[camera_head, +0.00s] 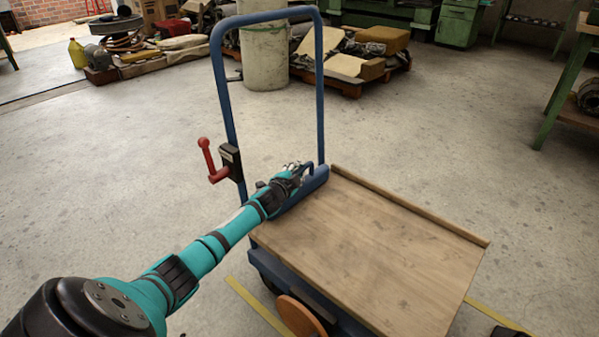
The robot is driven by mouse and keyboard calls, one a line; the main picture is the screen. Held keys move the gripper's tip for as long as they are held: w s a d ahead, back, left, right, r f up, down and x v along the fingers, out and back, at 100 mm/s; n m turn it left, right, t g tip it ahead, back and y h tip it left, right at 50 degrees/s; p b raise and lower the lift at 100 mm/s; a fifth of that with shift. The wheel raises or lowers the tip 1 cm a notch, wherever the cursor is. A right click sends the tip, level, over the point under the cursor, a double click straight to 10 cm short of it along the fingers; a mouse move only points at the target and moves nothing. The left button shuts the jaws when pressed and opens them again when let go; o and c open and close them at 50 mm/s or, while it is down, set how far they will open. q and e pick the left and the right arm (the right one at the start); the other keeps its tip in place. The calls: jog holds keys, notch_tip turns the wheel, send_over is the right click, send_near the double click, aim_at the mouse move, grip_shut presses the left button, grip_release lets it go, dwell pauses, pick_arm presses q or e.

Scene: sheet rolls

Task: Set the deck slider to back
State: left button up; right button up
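A platform cart stands before me, with a wooden deck (370,250) and a blue tubular handle (217,75) at its far left end. My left arm reaches in from the lower left. My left gripper (297,171) is at the foot of the handle, by the deck's far left edge. Its fingers are small and partly hidden, so I cannot tell whether they are open, shut or touching anything. I cannot make out a deck slider; the area around the gripper is partly covered by it. My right gripper does not show.
A red lever (208,160) on a dark box (231,160) is fixed to the handle's left post. A wooden lip (410,205) runs along the deck's far right edge. Concrete floor around the cart is mostly clear.

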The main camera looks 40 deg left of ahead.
pick_arm(q)
jog(key=o, duration=0.4)
jog(key=shift+a, duration=0.3)
jog(key=shift+o, duration=0.2)
jog(key=shift+d, duration=0.1)
jog(key=v, duration=1.2)
jog(key=shift+r, duration=0.15)
